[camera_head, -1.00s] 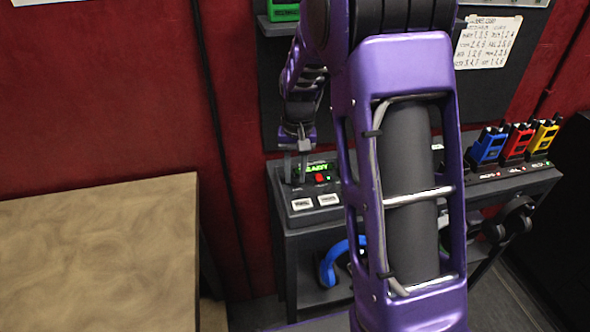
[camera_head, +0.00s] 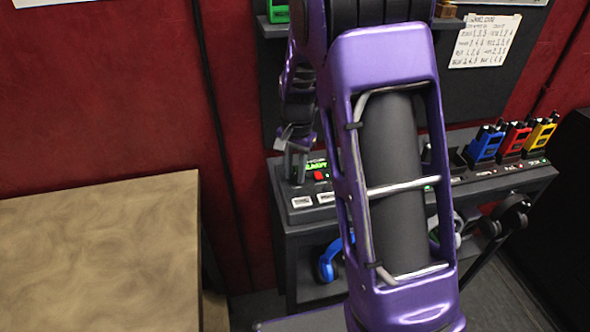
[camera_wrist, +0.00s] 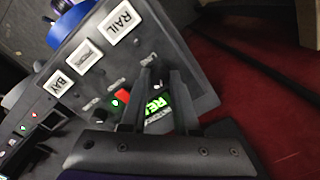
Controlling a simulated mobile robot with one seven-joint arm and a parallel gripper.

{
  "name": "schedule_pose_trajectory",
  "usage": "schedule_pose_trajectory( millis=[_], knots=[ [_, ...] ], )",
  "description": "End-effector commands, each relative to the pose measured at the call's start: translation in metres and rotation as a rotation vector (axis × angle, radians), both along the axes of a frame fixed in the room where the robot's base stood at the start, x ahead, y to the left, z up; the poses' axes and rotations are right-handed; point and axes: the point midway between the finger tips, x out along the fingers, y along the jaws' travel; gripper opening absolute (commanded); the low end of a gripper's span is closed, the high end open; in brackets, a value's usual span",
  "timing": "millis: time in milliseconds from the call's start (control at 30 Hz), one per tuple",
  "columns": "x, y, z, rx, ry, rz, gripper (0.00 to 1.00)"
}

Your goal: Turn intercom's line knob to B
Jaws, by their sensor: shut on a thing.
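The intercom (camera_head: 312,213) is a dark grey box on the desk's left end, with a green lit display, a red switch and white labelled keys. It also fills the middle of the wrist view (camera_wrist: 182,48), where the display is partly behind my fingers. My gripper (camera_head: 298,165) is down at the intercom's left side. In the wrist view my gripper (camera_wrist: 160,78) has both fingers close together against the panel, shut on what appears to be the line knob. The knob is mostly hidden by the fingers, so its pointer and letter cannot be read.
Blue (camera_head: 486,145), red (camera_head: 515,138) and yellow (camera_head: 542,133) radios stand in chargers on the right of the desk. A blue headset (camera_head: 327,262) is below the intercom. A tan tabletop (camera_head: 100,255) is at the left. My purple arm covers the middle of the desk.

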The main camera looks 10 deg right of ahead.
Motion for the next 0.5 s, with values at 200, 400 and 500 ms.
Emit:
schedule_pose_trajectory(
  millis=[200, 400, 500],
  knots=[
    [0.0007, 0.0, 0.0005, 0.0, -0.003, -0.005, 0.0],
    [0.0006, -0.0001, 0.0005, 0.001, -0.002, -0.005, 0.38],
    [0.0005, -0.0001, 0.0004, 0.001, -0.002, -0.005, 0.56]
  ],
)
